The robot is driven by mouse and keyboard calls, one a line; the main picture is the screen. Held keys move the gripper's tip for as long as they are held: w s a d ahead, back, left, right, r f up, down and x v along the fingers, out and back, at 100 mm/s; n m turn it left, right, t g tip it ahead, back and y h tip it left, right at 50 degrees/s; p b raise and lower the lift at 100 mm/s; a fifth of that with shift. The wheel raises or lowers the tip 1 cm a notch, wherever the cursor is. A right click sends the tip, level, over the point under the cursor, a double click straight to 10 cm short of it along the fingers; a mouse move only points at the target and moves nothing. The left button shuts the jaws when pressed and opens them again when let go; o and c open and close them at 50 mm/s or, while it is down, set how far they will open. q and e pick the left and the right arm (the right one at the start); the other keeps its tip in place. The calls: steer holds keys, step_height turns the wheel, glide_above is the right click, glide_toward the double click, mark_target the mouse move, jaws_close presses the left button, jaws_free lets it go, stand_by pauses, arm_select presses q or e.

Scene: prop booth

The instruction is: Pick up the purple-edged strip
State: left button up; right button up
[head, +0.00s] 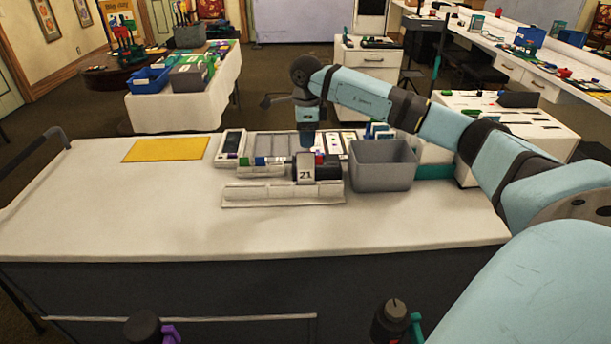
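My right arm comes in from the right, and my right gripper (306,142) points down over the middle of the row, to the right of that strip. Its fingers are too small and blend with the items below, so I cannot tell whether they are open or hold anything. My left gripper is not in view.
A grey bin (383,168) stands to the right. A yellow mat (166,149) lies at left. The table's (130,215) left and front are clear.

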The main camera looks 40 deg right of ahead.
mark_target(306, 160)
step_height(306, 160, down, 8)
steer(key=shift+a+r, duration=0.15)
jaws_close()
stand_by(0.3)
